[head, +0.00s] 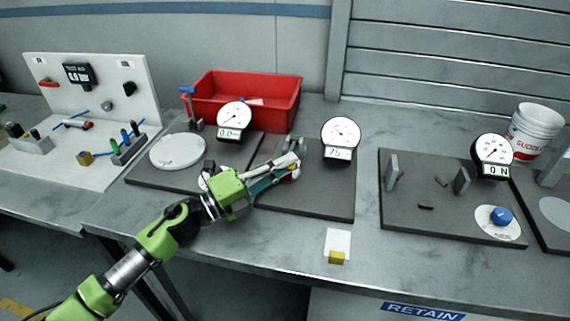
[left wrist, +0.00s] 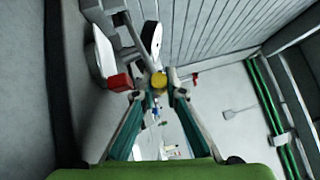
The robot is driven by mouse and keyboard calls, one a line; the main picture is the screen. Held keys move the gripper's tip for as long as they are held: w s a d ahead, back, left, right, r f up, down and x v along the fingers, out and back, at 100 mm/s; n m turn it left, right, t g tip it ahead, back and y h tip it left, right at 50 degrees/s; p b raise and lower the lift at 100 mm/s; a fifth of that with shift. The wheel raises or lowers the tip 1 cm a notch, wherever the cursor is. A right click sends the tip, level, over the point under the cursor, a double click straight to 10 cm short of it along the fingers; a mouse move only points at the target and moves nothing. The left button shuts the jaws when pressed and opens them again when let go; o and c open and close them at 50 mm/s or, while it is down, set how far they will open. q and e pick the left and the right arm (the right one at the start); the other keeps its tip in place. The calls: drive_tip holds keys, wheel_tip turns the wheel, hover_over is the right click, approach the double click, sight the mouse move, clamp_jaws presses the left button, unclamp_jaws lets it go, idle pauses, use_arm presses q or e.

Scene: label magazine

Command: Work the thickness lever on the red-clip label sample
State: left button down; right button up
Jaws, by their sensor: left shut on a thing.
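My left gripper (head: 290,163) reaches over the middle dark base plate (head: 320,200), at the station with a round gauge (head: 341,133) whose display reads about 75. In the left wrist view its fingertips (left wrist: 163,88) are closed around a yellow round knob (left wrist: 158,80), which looks like the lever's end. A red clip (left wrist: 120,82) shows just left of the fingers. In the head view a bit of red (head: 295,173) shows by the fingertips. The label sample and most of the lever are hidden behind the gripper. My right gripper is not in view.
A white label with a yellow clip (head: 337,257) lies near the table's front edge. A red bin (head: 270,98) stands behind. Other gauge stations stand left (head: 234,115) and right (head: 493,150). A white bucket (head: 537,128) is at far right.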

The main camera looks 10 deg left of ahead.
use_arm(q)
drive_tip(key=shift+f, duration=0.1)
drive_tip(key=c, duration=2)
unclamp_jaws()
drive_tip(key=shift+c, duration=0.2)
